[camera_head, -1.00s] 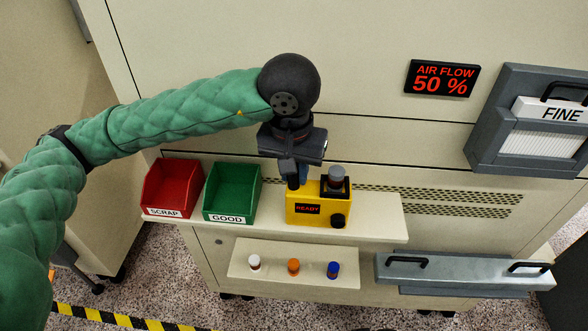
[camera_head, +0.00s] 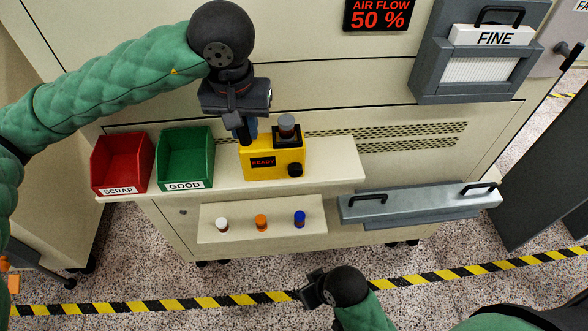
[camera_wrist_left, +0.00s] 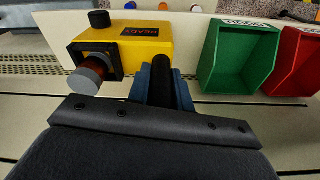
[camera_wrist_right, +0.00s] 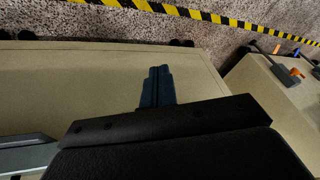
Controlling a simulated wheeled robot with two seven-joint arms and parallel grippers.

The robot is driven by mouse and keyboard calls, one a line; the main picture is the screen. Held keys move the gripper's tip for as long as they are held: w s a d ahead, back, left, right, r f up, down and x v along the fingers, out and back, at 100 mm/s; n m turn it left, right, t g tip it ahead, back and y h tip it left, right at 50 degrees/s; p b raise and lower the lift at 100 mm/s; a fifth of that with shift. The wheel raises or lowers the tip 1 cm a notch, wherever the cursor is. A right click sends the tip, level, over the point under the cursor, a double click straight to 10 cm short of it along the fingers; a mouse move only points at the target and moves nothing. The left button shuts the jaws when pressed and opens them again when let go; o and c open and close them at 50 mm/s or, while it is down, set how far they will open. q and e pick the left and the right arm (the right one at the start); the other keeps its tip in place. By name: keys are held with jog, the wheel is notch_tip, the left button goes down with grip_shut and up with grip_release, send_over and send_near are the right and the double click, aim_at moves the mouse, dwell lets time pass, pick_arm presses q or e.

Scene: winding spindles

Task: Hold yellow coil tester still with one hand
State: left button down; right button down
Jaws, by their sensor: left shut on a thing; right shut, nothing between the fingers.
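The yellow coil tester (camera_head: 277,172) stands upright on the beige shelf, its small screen reading READY. A grey-capped piece (camera_head: 287,125) sits in the black holder on its top right, and a black knob is on its front. My left gripper (camera_head: 247,133) reaches down to the tester's left end. In the left wrist view its blue fingers (camera_wrist_left: 163,88) are shut on a black post beside the tester's yellow body (camera_wrist_left: 150,48). My right gripper (camera_head: 310,290) is low, away from the tester. In the right wrist view its blue fingers (camera_wrist_right: 157,85) are together and empty.
A red SCRAP bin (camera_head: 122,163) and a green GOOD bin (camera_head: 185,160) stand left of the tester. A lower ledge (camera_head: 215,234) holds white, orange and blue capped pieces. A grey tray with handles (camera_head: 425,205) juts out at right. The floor in front is open.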

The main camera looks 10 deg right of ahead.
jog(key=w+a+r+t+y, duration=0.3)
jog(key=a+r+t+y, duration=0.6)
jog(key=a+r, duration=0.5)
jog(key=s+d+r+m+t+h, duration=0.1)
jog(key=d+r+m+t+h, duration=0.8)
jog(key=r+t, duration=0.5)
jog(key=d+m+t, duration=0.1)
jog(key=d+m, duration=0.1)
jog(key=shift+d+r+h, duration=0.3)
jog(key=shift+d, duration=0.1)
send_near(295, 171)
jog(key=shift+w+a+r, duration=0.1)
jog(key=shift+w+r, duration=0.35)
jog(key=shift+r, duration=0.4)
jog(key=shift+w+a+r, duration=0.1)
jog(key=shift+w+r, duration=0.35)
jog(key=shift+r, duration=0.4)
jog(key=shift+w+a+r, duration=0.1)
jog(key=shift+w+r, duration=0.35)
jog(key=shift+r, duration=0.4)
jog(key=shift+w, duration=0.15)
jog(key=shift+w, duration=0.3)
